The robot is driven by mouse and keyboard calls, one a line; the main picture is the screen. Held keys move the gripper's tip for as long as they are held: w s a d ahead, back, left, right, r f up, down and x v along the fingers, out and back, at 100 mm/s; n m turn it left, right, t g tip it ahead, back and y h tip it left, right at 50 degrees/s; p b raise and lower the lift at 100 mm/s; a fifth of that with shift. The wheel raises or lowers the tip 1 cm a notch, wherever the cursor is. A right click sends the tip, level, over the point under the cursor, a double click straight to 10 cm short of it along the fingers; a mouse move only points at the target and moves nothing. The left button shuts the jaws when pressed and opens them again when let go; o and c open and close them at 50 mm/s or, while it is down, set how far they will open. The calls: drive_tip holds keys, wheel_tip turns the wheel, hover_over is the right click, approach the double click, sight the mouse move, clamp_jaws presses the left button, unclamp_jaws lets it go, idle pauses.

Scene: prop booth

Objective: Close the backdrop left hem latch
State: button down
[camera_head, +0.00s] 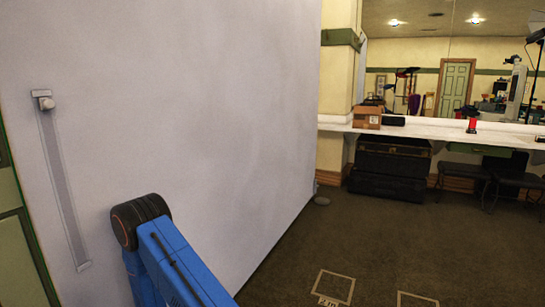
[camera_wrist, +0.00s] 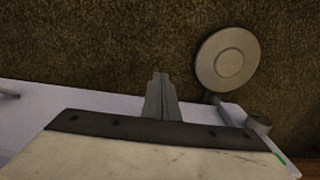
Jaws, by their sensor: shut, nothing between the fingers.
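The large pale grey backdrop (camera_head: 215,110) fills the left half of the head view. I cannot tell whether this is the hem latch. In the wrist view, my gripper (camera_wrist: 160,78) is shut and empty, its fingers pointing towards the carpet. A pale band (camera_wrist: 75,96) lies behind the fingers, and a short grey cylinder (camera_wrist: 257,122) stands at its right end. Which part is the latch, and its position, are unclear. My gripper is hidden in the head view.
A round grey disc (camera_wrist: 227,58) shows over the carpet, right of my fingers. Open carpet (camera_head: 300,265) lies right of the backdrop. A white counter (camera_head: 440,130) with a cardboard box (camera_head: 367,117) and dark cases (camera_head: 390,170) beneath stands at the back.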

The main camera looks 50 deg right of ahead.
drive_tip(key=shift+w+a+r, duration=0.1)
drive_tip(key=shift+w, duration=0.35)
drive_tip(key=shift+w+a+r, duration=0.2)
drive_tip(key=shift+w+r, duration=0.05)
drive_tip(key=shift+w, duration=0.5)
drive_tip(key=shift+w+a+r, duration=0.1)
drive_tip(key=shift+w+a, duration=0.05)
drive_tip(key=shift+w, duration=0.15)
drive_tip(key=shift+w+a+r, duration=0.1)
drive_tip(key=shift+w+a, duration=0.05)
drive_tip(key=shift+w, duration=0.1)
drive_tip(key=shift+w+a, duration=0.1)
drive_tip(key=shift+a, duration=0.05)
drive_tip(key=shift+s+d+f, duration=0.15)
drive_tip(key=shift+s, duration=0.25)
drive_tip(key=shift+s+d+f, duration=0.1)
drive_tip(key=shift+s, duration=0.25)
drive_tip(key=shift+s+d, duration=0.2)
drive_tip(key=shift+s, duration=0.25)
drive_tip(key=shift+s+d, duration=0.2)
drive_tip(key=shift+s, duration=0.25)
drive_tip(key=shift+r, duration=0.1)
